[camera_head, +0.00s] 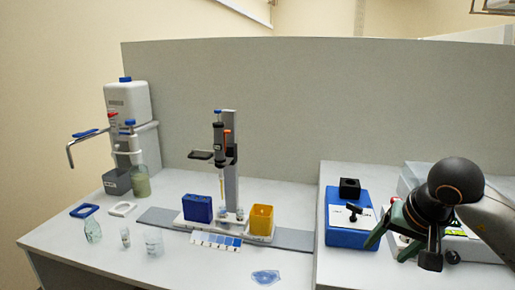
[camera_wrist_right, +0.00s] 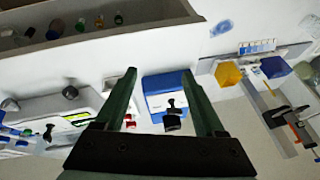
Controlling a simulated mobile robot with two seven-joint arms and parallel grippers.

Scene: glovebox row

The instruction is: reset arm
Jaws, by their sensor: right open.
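My right gripper (camera_head: 387,251) is at the right of the head view, with its dark green fingers spread apart and nothing between them. In the right wrist view the two fingers (camera_wrist_right: 160,78) frame a blue and white device (camera_wrist_right: 166,82) that lies beyond them. In the head view this blue device (camera_head: 346,238) stands on the bench just left of the gripper, with a black block and a black knob on top. I cannot tell the exact gap between fingers and device. My left gripper is in neither view.
A white device (camera_head: 480,243) lies partly behind my right arm. Left of the blue device stand a pipette stand (camera_head: 231,160), a blue box (camera_head: 198,208) and a yellow box (camera_head: 261,220). A white canister (camera_head: 127,102) and glassware are at far left. A grey partition (camera_head: 300,100) closes the back.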

